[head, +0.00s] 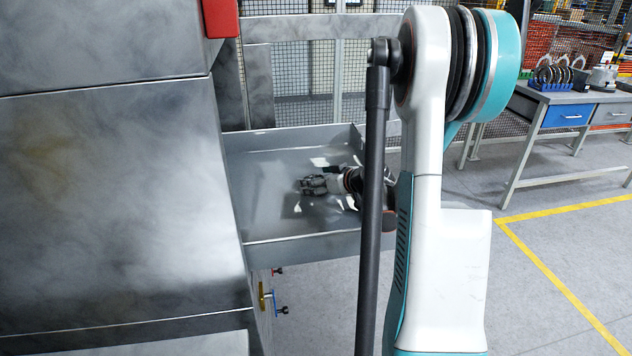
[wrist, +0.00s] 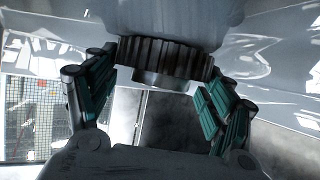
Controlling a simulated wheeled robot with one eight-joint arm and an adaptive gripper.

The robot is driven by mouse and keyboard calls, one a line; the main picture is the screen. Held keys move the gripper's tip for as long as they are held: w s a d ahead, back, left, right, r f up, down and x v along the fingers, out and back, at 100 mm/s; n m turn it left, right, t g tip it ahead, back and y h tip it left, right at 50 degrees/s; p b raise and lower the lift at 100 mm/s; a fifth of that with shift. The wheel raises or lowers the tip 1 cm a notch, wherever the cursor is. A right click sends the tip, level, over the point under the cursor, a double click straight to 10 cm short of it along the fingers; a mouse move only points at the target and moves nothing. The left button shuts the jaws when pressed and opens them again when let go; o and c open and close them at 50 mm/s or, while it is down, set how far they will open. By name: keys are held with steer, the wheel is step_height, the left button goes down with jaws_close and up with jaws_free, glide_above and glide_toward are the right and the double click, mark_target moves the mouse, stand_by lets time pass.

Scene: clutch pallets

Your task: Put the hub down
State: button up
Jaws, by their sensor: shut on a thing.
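The hub (wrist: 165,57) is a dark grey toothed ring with a smaller round boss, seen in the wrist view between the fingertips. My gripper (wrist: 165,75) is shut on it, with one teal-padded finger at each side. In the head view my gripper (head: 318,184) is small and dark, inside a grey metal tray (head: 300,246). I cannot make out the hub clearly there, nor tell whether it touches the tray floor. My upper arm and a dark rod hide the tray's right part.
A large grey metal machine (head: 110,190) stands directly left of the tray, with a red block (head: 221,18) at its top. Mesh fencing (head: 300,80) stands behind. A workbench (head: 575,95) with a blue drawer is at the far right. The floor right of my arm is clear.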

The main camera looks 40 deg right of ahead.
steer(key=shift+f, duration=0.1)
steer(key=o, duration=1.6)
steer(key=shift+c, duration=0.2)
steer(key=p+v, duration=0.3)
steer(key=v, duration=0.9)
steer(key=shift+p, duration=0.4)
